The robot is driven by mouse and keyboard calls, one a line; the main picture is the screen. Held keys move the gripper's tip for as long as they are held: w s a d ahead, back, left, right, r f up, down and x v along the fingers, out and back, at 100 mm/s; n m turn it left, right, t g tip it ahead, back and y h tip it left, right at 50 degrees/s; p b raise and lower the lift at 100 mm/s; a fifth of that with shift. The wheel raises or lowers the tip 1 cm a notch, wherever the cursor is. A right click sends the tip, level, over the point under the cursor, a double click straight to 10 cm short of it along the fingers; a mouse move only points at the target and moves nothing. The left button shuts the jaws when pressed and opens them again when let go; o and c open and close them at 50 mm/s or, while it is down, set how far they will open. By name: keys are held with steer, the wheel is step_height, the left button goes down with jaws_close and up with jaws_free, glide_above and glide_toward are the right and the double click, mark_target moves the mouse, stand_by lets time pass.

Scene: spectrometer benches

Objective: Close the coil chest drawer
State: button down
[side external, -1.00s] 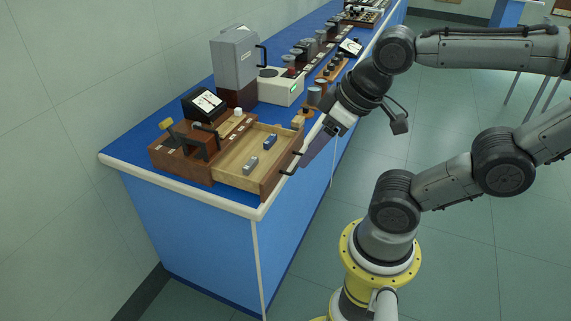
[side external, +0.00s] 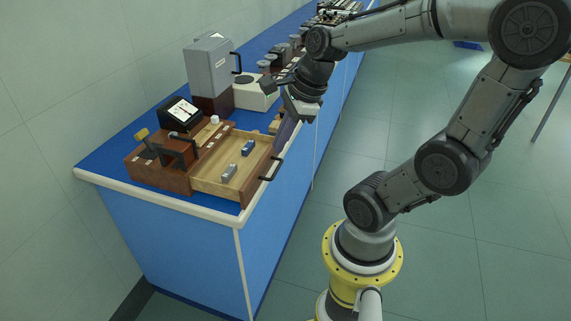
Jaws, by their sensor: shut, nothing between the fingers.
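The coil chest (side external: 165,174) is a brown wooden box at the near end of the blue bench. Its drawer (side external: 213,178) is pulled out and shows a pale wooden inside. A grey block (side external: 229,172) and a blue block (side external: 248,148) lie in it. A black handle (side external: 272,169) sticks out from the drawer's front panel (side external: 256,182). My gripper (side external: 279,147) is shut and empty, pointing down by the far end of the front panel, close to the handle. I cannot tell whether it touches the panel.
A dark meter (side external: 181,113) stands on the bench behind the chest. Behind it are a grey cabinet (side external: 209,68) with a black handle and a pale instrument (side external: 254,94). More equipment lines the bench farther back. The floor (side external: 430,260) right of the bench is clear around my base.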

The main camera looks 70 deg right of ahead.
mark_target(231, 161)
steer(key=s+d+f+m+g, duration=0.1)
steer(key=s+d+f+m, duration=0.3)
steer(key=d+m, duration=0.5)
steer(key=w+f, duration=0.6)
steer(key=f, duration=0.4)
steer(key=shift+w+d+f+n, duration=0.2)
steer(key=shift+d+f+n, duration=0.05)
steer(key=shift+d+n, duration=0.05)
steer(key=w, duration=1.5)
steer(key=shift+w, duration=0.2)
